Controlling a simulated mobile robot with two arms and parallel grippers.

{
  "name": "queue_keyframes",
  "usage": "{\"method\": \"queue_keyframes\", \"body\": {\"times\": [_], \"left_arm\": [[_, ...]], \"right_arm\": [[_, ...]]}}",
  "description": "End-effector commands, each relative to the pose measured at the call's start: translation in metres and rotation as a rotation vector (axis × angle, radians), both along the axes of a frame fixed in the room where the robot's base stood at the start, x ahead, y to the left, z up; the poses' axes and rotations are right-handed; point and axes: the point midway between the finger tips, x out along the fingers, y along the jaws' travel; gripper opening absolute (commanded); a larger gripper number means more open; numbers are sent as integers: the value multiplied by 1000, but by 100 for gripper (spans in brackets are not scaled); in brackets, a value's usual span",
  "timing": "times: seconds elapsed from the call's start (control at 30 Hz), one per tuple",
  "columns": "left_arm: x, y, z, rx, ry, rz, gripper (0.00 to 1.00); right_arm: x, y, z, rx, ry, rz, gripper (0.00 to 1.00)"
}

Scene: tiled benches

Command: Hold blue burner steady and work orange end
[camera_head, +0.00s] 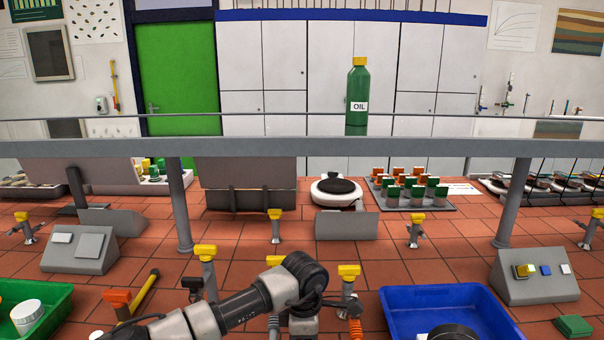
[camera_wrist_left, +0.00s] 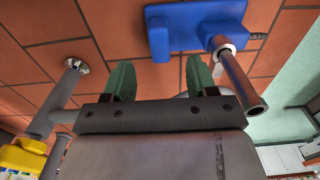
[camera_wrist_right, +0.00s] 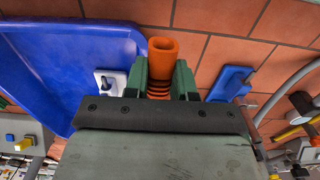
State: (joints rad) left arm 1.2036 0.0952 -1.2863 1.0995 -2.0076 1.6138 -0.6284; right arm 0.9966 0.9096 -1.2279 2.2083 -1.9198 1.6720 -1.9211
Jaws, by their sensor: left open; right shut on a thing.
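The blue burner (camera_wrist_left: 190,30) shows in the left wrist view, with a blue base lying on the tiles and a grey-tipped tube rising from it. My left gripper (camera_wrist_left: 158,75) is open, its green fingers apart with bare tiles between them, beside the burner and not touching it. In the right wrist view, my right gripper (camera_wrist_right: 160,82) is shut on the orange end (camera_wrist_right: 162,47), a hollow orange tube with a ridged part below. A blue base (camera_wrist_right: 232,80) lies just right of it. In the head view, the grippers and burner are hidden or out of frame.
A blue tray (camera_head: 440,292) stands at the right and a green tray (camera_head: 62,300) at the left. Yellow-topped taps (camera_head: 348,272) stick up from the bench. A grey shelf rail (camera_head: 330,148) on posts crosses above, bearing a green oil bottle (camera_head: 357,95).

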Motion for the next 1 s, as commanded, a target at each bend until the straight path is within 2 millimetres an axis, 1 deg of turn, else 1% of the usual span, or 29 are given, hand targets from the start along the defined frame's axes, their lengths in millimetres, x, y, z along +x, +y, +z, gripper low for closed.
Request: {"method": "queue_keyframes", "body": {"times": [0.03,0.2,0.4,0.5,0.7,0.97,1.0], "left_arm": [[0,0,-13,-1,1,0,57],[0,0,-38,-1,1,0,57],[0,-1,-64,-1,1,0,57],[0,0,-73,-1,0,0,57],[0,0,-81,-2,0,0,57],[0,0,-81,-1,0,0,57],[0,0,-81,-1,0,0,56]], "right_arm": [[0,0,-8,0,0,0,2],[0,0,-20,0,0,0,2],[0,0,-33,0,0,0,2],[0,0,-37,0,0,0,2],[0,0,-40,0,0,0,2],[0,0,-40,0,0,0,2],[0,0,-40,0,0,0,2]]}}
